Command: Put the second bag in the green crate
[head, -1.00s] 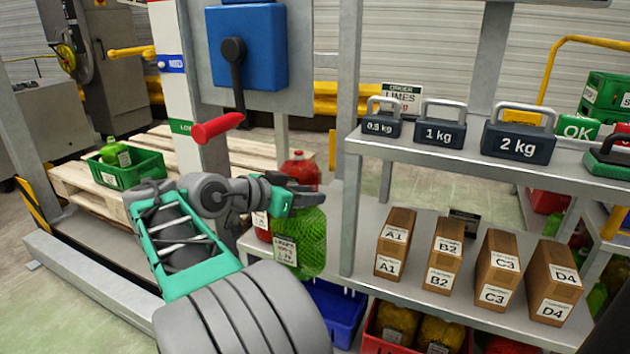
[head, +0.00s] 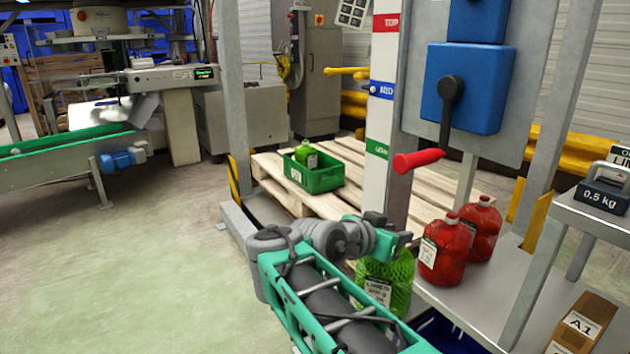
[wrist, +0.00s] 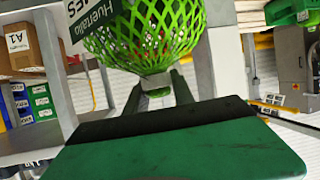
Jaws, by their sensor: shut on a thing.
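My gripper (head: 392,243) is shut on a green net bag (head: 388,285) of limes with a white label. The bag hangs below the gripper, left of the shelf. In the wrist view the green net (wrist: 140,35) shows close up, with its gathered end between the fingers (wrist: 158,92). The green crate (head: 318,177) stands on the wooden pallet at the back and holds one green bag (head: 306,153). It lies up and to the left of my gripper in the head view, with a clear gap between them.
Two red net bags (head: 445,248) stand on the grey shelf (head: 500,290) to the right. A red-handled lever (head: 418,160) sticks out above them from a blue box. A metal post (head: 238,100) rises left of the pallet (head: 270,172). Open floor (head: 150,260) lies at left.

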